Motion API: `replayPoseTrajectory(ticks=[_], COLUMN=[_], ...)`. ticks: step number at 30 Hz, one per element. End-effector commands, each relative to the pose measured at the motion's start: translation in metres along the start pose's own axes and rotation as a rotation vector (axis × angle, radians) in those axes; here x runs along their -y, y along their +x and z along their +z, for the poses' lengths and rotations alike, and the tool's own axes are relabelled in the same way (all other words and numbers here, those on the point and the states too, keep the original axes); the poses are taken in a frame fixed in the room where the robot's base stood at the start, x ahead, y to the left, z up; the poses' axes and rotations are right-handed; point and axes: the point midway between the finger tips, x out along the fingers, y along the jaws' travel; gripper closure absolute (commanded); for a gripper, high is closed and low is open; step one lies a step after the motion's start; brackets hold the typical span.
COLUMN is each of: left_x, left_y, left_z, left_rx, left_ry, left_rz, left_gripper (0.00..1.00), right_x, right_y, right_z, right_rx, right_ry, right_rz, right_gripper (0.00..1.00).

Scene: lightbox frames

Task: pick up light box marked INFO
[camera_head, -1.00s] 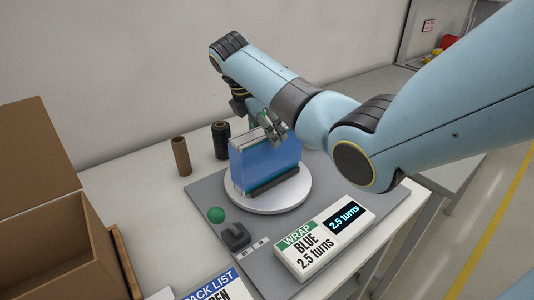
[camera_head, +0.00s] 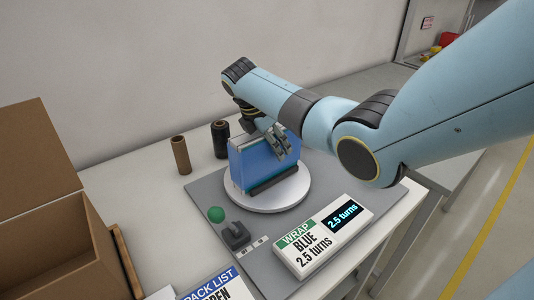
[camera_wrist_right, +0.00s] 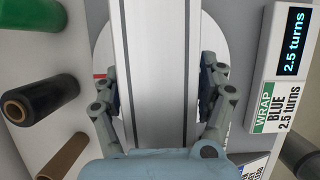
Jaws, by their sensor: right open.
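A light box (camera_head: 262,162), blue on its broad face with a pale edge, stands upright on a round white turntable (camera_head: 285,198). No INFO marking can be read on it. My right gripper (camera_head: 280,141) is open at the top of the box. In the right wrist view the box's long pale narrow side (camera_wrist_right: 140,60) runs between the two spread fingers of the gripper (camera_wrist_right: 157,85). I cannot tell whether the fingers touch it. My left gripper is not in view.
A sign (camera_head: 322,236) reads WRAP BLUE 2.5 turns. A green button (camera_head: 216,214) and a black lever (camera_head: 236,236) sit on the grey base. A brown roll (camera_head: 181,155) and a black roll (camera_head: 220,138) stand behind. An open cardboard box (camera_head: 60,255) is at left.

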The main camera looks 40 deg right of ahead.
Motion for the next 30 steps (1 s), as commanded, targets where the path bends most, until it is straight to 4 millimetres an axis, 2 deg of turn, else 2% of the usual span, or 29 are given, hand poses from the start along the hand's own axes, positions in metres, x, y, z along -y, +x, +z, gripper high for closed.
replayPoseTrajectory(ticks=[2,19,30], left_x=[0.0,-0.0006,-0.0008], left_y=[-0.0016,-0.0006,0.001], left_z=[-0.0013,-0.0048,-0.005], left_rx=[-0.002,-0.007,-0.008], left_ry=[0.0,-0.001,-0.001], left_rz=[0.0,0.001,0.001], left_gripper=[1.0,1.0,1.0], right_x=[0.0,0.0007,0.0005], right_y=[0.0005,0.0016,0.001], right_z=[-0.0004,-0.001,-0.0005], right_rx=[0.0,-0.001,0.0], right_ry=[0.0,-0.001,0.0], right_rz=[0.0,-0.002,-0.001], right_gripper=[0.25,0.99,1.0])
